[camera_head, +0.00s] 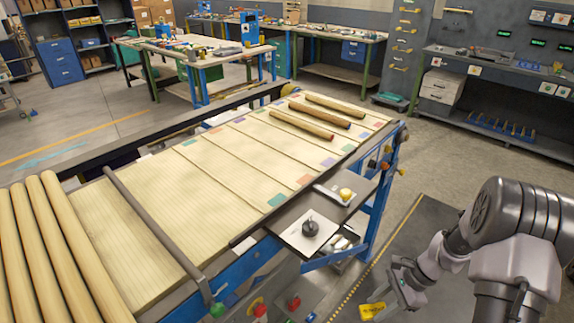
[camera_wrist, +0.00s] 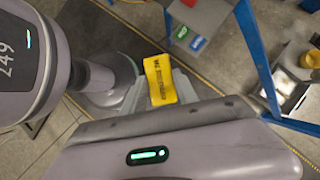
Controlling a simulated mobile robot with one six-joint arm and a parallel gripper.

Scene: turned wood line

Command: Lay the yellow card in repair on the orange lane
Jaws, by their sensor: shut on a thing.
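The yellow card (camera_head: 373,311) is in my gripper (camera_head: 390,298), low at the bottom right, off the line table. In the wrist view the card (camera_wrist: 160,80) stands out from between the jaws, with dark lettering too small to read surely. The line table (camera_head: 150,231) has a pale wooden top split into lanes by thin strips. Coloured tabs mark the lanes at both edges. The orange lane (camera_head: 256,155) has an orange tab at its near edge, between the teal-tabbed and purple-tabbed lanes. No roll or card shows on it.
Several long wooden rods (camera_head: 62,250) lie at the left, beyond a grey bar (camera_head: 150,225). Three turned pieces (camera_head: 301,126) lie on the far lanes. A blue frame (camera_head: 376,225) stands between gripper and lanes.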

